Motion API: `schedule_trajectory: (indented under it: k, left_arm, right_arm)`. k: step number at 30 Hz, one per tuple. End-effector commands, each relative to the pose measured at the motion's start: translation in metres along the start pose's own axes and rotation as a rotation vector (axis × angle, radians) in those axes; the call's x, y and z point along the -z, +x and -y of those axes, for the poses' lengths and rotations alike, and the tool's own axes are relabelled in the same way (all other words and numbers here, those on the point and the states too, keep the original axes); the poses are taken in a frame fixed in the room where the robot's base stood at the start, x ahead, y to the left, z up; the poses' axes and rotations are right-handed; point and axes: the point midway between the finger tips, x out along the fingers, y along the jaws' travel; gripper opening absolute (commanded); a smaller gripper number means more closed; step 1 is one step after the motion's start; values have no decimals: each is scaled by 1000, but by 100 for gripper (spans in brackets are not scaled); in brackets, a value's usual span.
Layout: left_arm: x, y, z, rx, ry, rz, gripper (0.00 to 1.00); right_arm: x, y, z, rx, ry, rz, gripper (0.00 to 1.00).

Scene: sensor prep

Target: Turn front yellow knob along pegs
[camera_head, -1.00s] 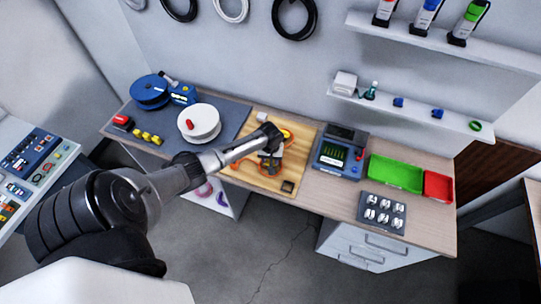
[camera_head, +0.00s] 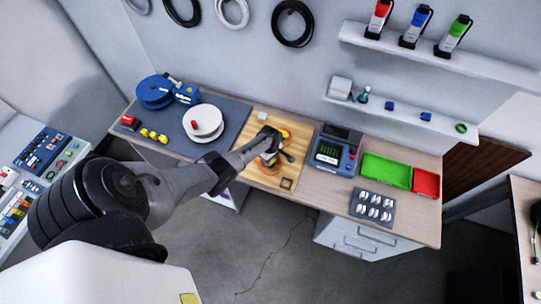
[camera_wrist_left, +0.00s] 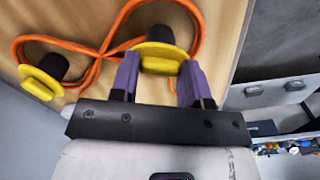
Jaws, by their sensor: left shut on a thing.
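A wooden board (camera_head: 255,173) lies on the bench, with an orange cable (camera_wrist_left: 110,42) looped in crossing curves around yellow pegs. In the left wrist view, one yellow knob (camera_wrist_left: 160,52) with a black top sits between the purple fingers of my left gripper (camera_wrist_left: 159,72), which is shut on it. A second yellow peg (camera_wrist_left: 42,82), also black-topped, stands apart to the left with cable around it. In the head view, my left gripper (camera_head: 268,158) is over the board and its wrist hides much of the cable and pegs. My right gripper is not in view.
A white spool (camera_head: 203,122) and several yellow pieces (camera_head: 153,135) lie on the dark mat left of the board. A blue meter (camera_head: 335,152), green tray (camera_head: 386,170), red tray (camera_head: 426,182) and grey pad of metal parts (camera_head: 372,207) stand to the right.

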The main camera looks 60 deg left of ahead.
Motion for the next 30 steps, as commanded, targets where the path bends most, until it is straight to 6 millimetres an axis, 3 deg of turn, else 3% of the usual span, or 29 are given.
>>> schedule_trajectory:
  k: [15,30]
  left_arm:
    - [0,0,0,0,-345,0,19]
    - [1,0,0,1,-428,-1,19]
  right_arm:
    - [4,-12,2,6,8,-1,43]
    - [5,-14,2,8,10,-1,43]
